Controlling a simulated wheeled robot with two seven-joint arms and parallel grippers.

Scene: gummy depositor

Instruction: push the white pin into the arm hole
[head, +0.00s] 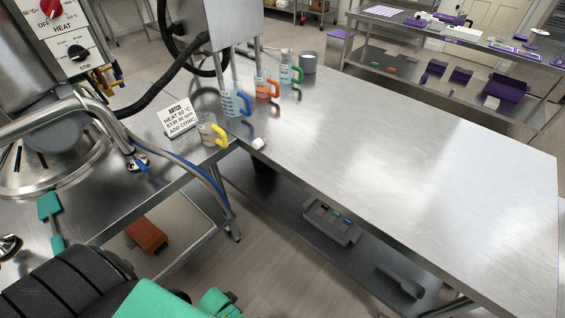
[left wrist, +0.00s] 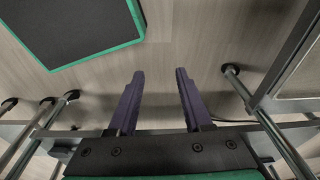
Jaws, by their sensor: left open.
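A small white piece (head: 259,143) lies at the near left edge of the long steel table; it may be the white pin, but it is too small to tell. The steel kettle (head: 45,165) at the left has a bent steel pipe arm (head: 70,112) across it. I cannot make out a hole in that arm. My left gripper (left wrist: 158,74) is open and empty in the left wrist view, its two dark purple fingers pointing over bare floor, away from the pin and kettle. My right gripper is not in view.
Cups with yellow (head: 213,131), blue (head: 236,102), orange (head: 266,88) and green handles stand near a batch sign (head: 180,117). The long table's right part (head: 420,170) is clear. In the left wrist view, a green-edged dark panel (left wrist: 75,25) and steel legs (left wrist: 240,80) flank the gripper.

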